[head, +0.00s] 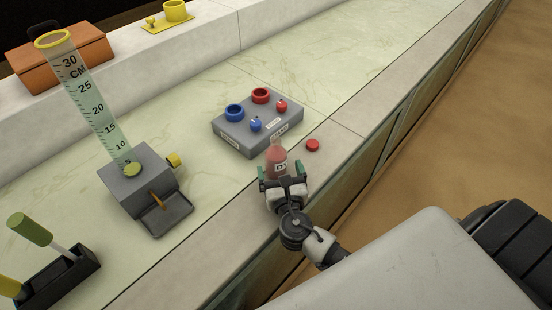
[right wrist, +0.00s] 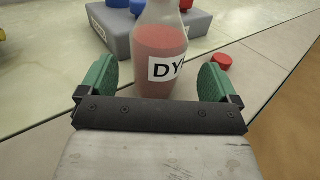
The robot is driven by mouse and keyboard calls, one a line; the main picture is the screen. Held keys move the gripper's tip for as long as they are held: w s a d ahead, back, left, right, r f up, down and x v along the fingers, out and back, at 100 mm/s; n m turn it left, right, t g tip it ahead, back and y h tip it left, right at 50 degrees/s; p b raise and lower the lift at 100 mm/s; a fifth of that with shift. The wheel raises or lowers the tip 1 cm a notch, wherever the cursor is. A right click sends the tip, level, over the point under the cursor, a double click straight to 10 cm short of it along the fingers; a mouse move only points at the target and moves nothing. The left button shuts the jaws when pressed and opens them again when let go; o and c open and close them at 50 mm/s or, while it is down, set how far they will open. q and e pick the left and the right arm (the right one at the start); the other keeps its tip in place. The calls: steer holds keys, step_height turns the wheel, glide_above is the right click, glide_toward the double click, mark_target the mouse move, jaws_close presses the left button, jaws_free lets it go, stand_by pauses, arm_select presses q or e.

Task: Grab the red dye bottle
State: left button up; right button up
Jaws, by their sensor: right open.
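The red dye bottle (head: 276,160) is clear with red liquid and a white label, and stands upright on the counter ledge. It also shows in the right wrist view (right wrist: 160,52), its lower part visible and its top cut off by the frame. My right gripper (head: 282,181) is open at the near side of the bottle. In the right wrist view its green fingers (right wrist: 159,83) stand to the left and right of the bottle's lower part, with a gap on each side. My left gripper is not in view.
A grey block (head: 258,126) with blue and red rings and knobs stands just behind the bottle. A red cap (head: 312,145) lies to its right. A tall measuring cylinder (head: 92,101) on a grey base (head: 139,178) stands left. The ledge right of the cap is clear.

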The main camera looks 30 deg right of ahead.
mark_target(278, 169)
steer(key=x, duration=0.4)
steer(key=shift+a+f, duration=0.1)
steer(key=shift+a, duration=0.1)
steer(key=c, duration=0.9)
steer(key=shift+c, duration=0.6)
